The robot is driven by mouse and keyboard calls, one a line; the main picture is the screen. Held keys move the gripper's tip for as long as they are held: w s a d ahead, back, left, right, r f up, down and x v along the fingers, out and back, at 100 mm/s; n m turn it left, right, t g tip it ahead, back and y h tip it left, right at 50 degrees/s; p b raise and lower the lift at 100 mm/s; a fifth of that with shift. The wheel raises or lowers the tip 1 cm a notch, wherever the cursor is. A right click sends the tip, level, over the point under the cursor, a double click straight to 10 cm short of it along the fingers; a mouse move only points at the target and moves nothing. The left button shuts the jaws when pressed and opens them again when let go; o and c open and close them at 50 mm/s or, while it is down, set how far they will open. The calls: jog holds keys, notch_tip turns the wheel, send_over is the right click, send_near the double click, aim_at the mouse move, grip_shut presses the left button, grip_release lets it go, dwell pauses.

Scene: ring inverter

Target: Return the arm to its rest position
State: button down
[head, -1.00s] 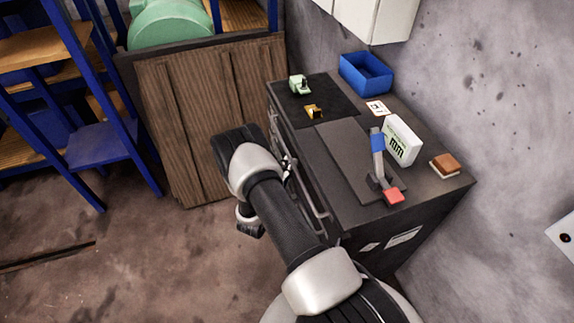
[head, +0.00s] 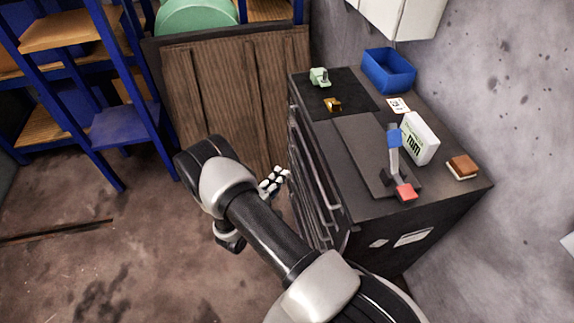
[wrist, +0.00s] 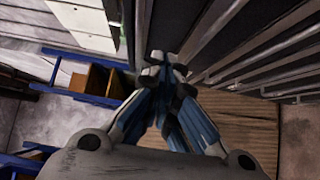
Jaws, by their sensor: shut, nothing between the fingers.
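My arm reaches up from the bottom of the head view and bends over the floor left of the dark workbench (head: 440,230). My gripper (head: 275,181) shows partly behind the forearm, beside the bench's drawer front. In the wrist view my gripper (wrist: 166,70) has its fingertips together with nothing between them. The drawer fronts with their long handles (wrist: 245,45) run close by on the right of the wrist view. Whether the gripper touches them I cannot tell.
Blue shelving (head: 125,130) stands left. Floor at lower left is open.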

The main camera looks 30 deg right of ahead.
jog(key=shift+s+a, duration=0.2)
jog(key=shift+a, duration=0.15)
